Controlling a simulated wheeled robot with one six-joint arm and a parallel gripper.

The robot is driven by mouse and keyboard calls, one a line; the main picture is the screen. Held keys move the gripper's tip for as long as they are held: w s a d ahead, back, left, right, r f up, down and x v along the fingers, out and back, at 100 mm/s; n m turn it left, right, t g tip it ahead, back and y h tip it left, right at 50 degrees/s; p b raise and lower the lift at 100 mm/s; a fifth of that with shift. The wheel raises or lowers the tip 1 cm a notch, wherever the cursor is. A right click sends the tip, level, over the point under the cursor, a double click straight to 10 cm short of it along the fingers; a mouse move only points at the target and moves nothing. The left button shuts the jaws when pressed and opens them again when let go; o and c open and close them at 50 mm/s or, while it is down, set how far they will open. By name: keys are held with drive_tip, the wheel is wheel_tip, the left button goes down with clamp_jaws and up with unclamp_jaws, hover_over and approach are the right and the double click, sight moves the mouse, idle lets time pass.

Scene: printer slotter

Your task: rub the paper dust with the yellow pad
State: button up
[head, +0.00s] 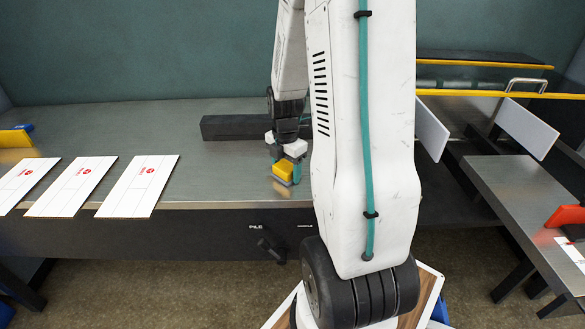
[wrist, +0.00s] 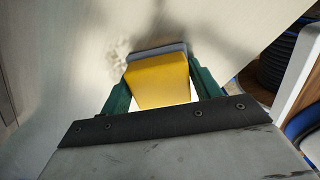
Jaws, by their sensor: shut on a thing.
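The yellow pad (head: 283,170), a yellow block with a grey layer along its lower face, is at the grey metal table's front part in the head view. My gripper (head: 286,164) is shut on it from above, and its green fingers clasp the pad's two sides in the wrist view (wrist: 160,82). The pad is at or just above the table surface; I cannot tell if it touches. A pale, mottled patch that looks like the paper dust (wrist: 121,52) lies beside the pad's far left edge in the wrist view. Part of it may be hidden under the pad.
Several white cards with red marks, one of them here (head: 138,187), lie on the table (head: 215,175) at left. A dark bar (head: 235,127) lies behind my gripper. A side table (head: 520,190) stands at right. The table between cards and pad is clear.

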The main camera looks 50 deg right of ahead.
sight(254, 178)
drive_tip(key=shift+w+a, duration=1.85)
drive_tip(key=shift+w, duration=0.3)
drive_tip(key=shift+w+a+f, duration=0.15)
drive_tip(key=shift+w+a, duration=1.05)
drive_tip(key=shift+w, duration=0.15)
drive_tip(key=shift+r, duration=3)
drive_tip(key=shift+r, duration=1.55)
